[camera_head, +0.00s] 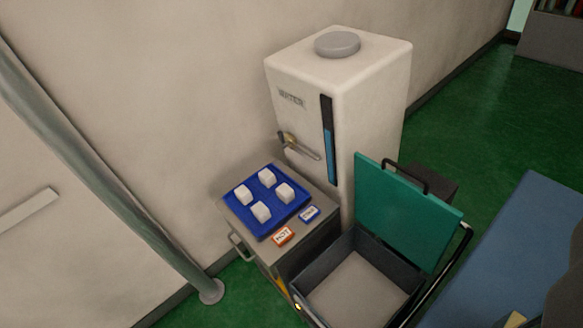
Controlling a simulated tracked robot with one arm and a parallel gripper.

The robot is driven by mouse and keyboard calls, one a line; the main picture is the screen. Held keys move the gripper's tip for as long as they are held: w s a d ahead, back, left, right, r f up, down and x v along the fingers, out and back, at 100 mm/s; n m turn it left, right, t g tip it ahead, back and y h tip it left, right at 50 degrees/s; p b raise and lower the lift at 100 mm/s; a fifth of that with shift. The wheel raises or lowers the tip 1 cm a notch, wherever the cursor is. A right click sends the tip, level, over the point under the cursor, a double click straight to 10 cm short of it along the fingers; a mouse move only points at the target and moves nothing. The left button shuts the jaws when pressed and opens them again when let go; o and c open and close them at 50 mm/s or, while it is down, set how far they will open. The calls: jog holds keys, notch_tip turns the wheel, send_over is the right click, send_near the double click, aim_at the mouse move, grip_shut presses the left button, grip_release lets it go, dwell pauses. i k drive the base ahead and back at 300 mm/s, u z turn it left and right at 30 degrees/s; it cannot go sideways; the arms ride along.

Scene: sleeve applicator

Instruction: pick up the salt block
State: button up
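Several white salt blocks stand apart from each other on a blue tray (247,223). One is at the back (266,177), one at the left (243,194), one at the right (285,192) and one at the front (261,212). The tray lies on top of a low grey cabinet (322,232) left of the picture's middle. Nothing touches the blocks from above. I do not see my gripper's fingers in this view.
A tall white water tank (366,110) with a tap and level gauge stands behind the cabinet. An orange tag (283,236) and a blue tag (309,213) lie beside the tray. An open bin (355,290) with a raised green lid (400,215) is at front right. A pipe (100,180) slants at left.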

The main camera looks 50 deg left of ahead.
aim_at(242, 193)
jog(key=z, duration=2)
jog(key=k, duration=2.3)
jog(key=u, duration=1.8)
jog(key=i, duration=1)
jog(key=u, duration=0.05)
